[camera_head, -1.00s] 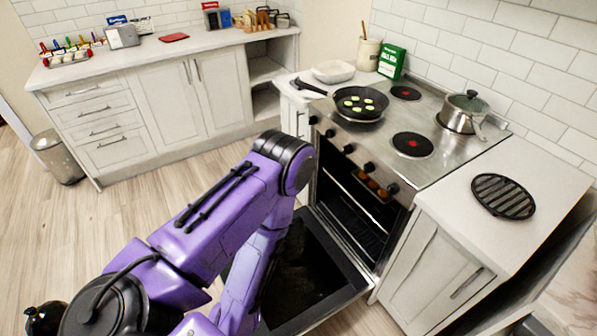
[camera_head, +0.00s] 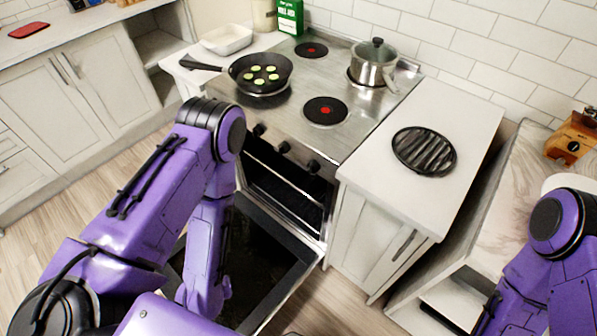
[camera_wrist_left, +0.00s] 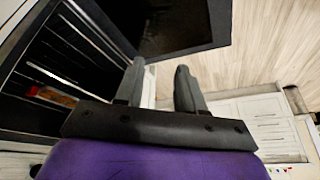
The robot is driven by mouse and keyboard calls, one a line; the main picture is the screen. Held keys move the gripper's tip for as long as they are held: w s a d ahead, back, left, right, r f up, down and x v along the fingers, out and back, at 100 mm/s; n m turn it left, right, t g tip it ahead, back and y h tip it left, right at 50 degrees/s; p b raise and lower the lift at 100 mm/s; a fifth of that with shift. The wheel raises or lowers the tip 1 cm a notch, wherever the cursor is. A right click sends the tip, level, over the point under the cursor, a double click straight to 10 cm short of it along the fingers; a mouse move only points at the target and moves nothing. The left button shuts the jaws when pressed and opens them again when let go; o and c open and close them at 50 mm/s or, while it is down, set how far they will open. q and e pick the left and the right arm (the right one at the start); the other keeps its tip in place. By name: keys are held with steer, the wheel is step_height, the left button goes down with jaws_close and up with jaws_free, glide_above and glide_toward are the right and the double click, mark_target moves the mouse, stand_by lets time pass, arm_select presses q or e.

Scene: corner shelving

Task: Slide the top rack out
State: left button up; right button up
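The oven (camera_head: 285,190) stands open in the head view, its dark door (camera_head: 275,270) folded down, with racks inside partly hidden by my left arm. In the left wrist view, rack bars (camera_wrist_left: 75,50) show inside the dark oven at left. Something orange-red (camera_wrist_left: 52,95) is on or near a rack. My left gripper (camera_wrist_left: 160,68) is open and empty, its two fingers apart, beside the oven opening and the door (camera_wrist_left: 165,20).
A pan with green-rimmed slices (camera_head: 260,73) and a lidded pot (camera_head: 374,65) stand on the stove. A black round grate (camera_head: 424,150) lies on the white counter right of it. Lower cabinets (camera_head: 60,100) stand at left. Bare floor (camera_head: 95,190) lies between.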

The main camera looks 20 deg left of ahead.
arm_select(q)
steer(key=w+d+f+n+t+h+b, duration=0.1)
steer(key=w+d+f+n+t+b, duration=0.15)
steer(key=w+f+b, duration=0.55)
steer(key=n+t+h+b, duration=0.5)
steer(key=t+h+b, duration=0.45)
steer(key=b, duration=2.35)
glide_toward(282, 172)
steer(key=f+t+y, duration=0.1)
steer(key=f+t, duration=0.1)
steer(key=shift+m, duration=0.25)
steer(key=b+x, duration=0.1)
steer(key=x, duration=0.5)
steer(key=b+x, duration=0.1)
steer(key=x, duration=0.2)
steer(key=shift+d+b, duration=0.3)
steer(key=shift+d, duration=0.1)
steer(key=shift+w+d+r, duration=0.1)
steer(key=shift+w, duration=0.25)
arm_select(e)
step_height(282, 172, down, 45)
steer(key=s, duration=0.1)
steer(key=shift+s+d, duration=0.15)
steer(key=shift+s, duration=0.15)
arm_select(q)
steer(key=shift+c, duration=0.3)
jaws_close()
